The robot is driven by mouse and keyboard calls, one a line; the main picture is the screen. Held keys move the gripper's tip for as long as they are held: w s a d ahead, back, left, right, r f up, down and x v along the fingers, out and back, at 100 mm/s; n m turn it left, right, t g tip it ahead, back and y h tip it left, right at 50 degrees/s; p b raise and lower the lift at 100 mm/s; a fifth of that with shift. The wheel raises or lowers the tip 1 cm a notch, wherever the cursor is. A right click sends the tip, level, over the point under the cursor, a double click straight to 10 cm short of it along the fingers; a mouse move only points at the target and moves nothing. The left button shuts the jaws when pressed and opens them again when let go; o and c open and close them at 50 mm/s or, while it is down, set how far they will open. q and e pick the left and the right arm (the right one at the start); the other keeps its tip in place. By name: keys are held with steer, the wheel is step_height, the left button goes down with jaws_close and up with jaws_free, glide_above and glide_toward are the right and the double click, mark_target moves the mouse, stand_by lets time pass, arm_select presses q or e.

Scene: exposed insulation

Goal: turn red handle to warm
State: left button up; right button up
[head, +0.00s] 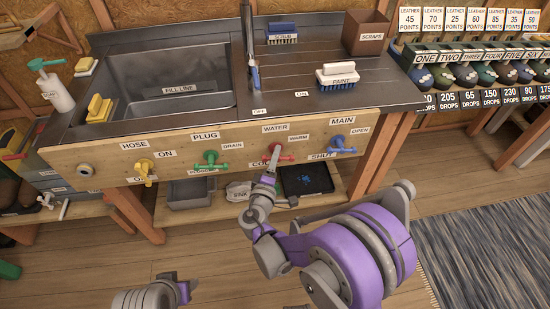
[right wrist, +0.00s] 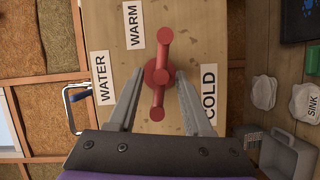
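The red handle (head: 275,153) is on the wooden front panel below the sink, between the labels WARM (head: 299,138) and COLD (head: 261,163). In the right wrist view the red handle (right wrist: 158,75) is a bar with a round hub, lying lengthwise between my fingers. My right gripper (right wrist: 159,76) is open, with one finger on each side of the handle and visible gaps to it. In the head view my right gripper (head: 271,168) partly covers the handle's lower end. My left gripper (head: 180,281) is low in the head view, away from the panel; its finger opening is unclear.
A green handle (head: 211,158) and a yellow handle (head: 145,168) are left of the red one; a blue handle (head: 340,143) is to the right. The sink (head: 178,100) is above. A grey bin (head: 192,193) and a dark tray (head: 306,180) sit on the shelf below.

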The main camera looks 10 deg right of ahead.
steer(key=v, duration=1)
steer(key=shift+s+a, duration=0.15)
steer(key=shift+s, duration=0.2)
steer(key=shift+r, duration=0.15)
